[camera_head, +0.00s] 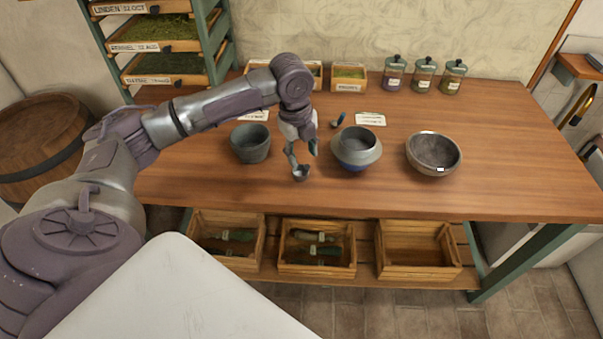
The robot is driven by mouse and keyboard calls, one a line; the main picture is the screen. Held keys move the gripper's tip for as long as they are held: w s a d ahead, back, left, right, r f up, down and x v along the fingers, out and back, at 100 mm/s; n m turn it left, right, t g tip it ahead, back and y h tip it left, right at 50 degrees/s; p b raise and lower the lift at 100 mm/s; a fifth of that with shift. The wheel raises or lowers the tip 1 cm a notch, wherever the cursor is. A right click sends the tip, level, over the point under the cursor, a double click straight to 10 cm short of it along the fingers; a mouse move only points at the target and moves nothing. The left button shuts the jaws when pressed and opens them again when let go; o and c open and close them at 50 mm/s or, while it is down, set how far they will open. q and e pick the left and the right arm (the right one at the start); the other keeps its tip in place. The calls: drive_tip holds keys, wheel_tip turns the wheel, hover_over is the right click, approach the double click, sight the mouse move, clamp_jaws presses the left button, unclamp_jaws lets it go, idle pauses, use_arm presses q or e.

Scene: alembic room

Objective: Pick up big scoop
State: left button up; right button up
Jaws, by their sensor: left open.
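A small dark scoop cup (301,173), which looks like the big scoop, is on the wooden table near its front edge, between the grey-green bowl and the round pot. My left gripper (302,152) points down just above and behind it, with its fingers apart. The gripper covers part of the scoop, so I cannot tell whether they touch. My right gripper is out of view.
A grey-green bowl (250,143), a round pot (356,148) and a wide bowl (433,153) stand close by. Several lidded jars (424,76) and small boxes line the back. Wooden crates (418,251) sit below. The table's right end is clear.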

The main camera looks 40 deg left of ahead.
sight(306, 175)
use_arm(q)
drive_tip(key=f, duration=0.2)
drive_tip(key=f+p, duration=0.1)
drive_tip(key=f, duration=0.3)
drive_tip(key=shift+w+d+f, duration=0.2)
drive_tip(key=shift+w+d, duration=0.1)
drive_tip(key=shift+w, duration=0.1)
drive_tip(key=shift+c, duration=0.3)
clamp_jaws()
